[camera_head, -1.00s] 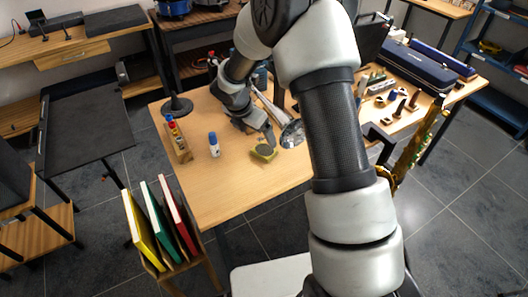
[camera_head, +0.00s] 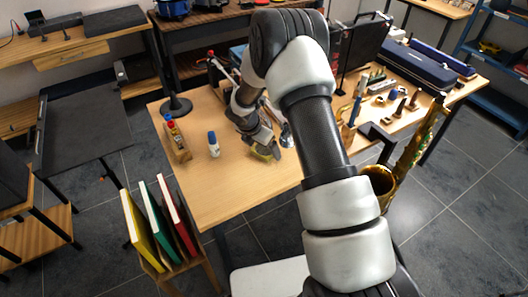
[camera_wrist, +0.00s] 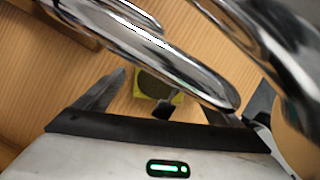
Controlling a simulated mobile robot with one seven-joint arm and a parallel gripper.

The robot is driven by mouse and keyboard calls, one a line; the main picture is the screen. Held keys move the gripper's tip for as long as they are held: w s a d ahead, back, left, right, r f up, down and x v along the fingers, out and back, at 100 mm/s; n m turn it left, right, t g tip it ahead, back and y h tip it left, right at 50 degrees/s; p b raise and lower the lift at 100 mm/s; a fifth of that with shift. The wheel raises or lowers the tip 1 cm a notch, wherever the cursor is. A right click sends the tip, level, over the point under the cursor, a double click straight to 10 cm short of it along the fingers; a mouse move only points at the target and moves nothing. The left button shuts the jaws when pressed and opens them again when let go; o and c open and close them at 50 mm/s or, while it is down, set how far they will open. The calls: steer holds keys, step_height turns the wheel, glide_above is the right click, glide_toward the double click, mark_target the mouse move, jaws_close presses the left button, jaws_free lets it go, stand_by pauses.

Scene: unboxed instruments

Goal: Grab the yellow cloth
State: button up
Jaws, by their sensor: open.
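The small yellow cloth (camera_head: 263,155) lies on the wooden table, partly hidden by my gripper (camera_head: 262,143) in the head view. In the wrist view the cloth (camera_wrist: 152,84) shows a yellow edge around a darker olive middle, between my spread fingers (camera_wrist: 190,82). A small dark shape covers part of its near edge. My gripper is open and low over the cloth, with nothing held. I cannot tell whether the fingers touch it.
Shiny chrome tubing (camera_wrist: 135,40) crosses the wrist view close to the fingers. A silver bell (camera_head: 286,136) lies right of the gripper. A white bottle with a blue cap (camera_head: 214,146) and a wooden rack (camera_head: 180,146) stand left. The table's front (camera_head: 225,195) is clear.

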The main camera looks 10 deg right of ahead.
steer(key=c, duration=1.2)
steer(key=shift+r, duration=0.1)
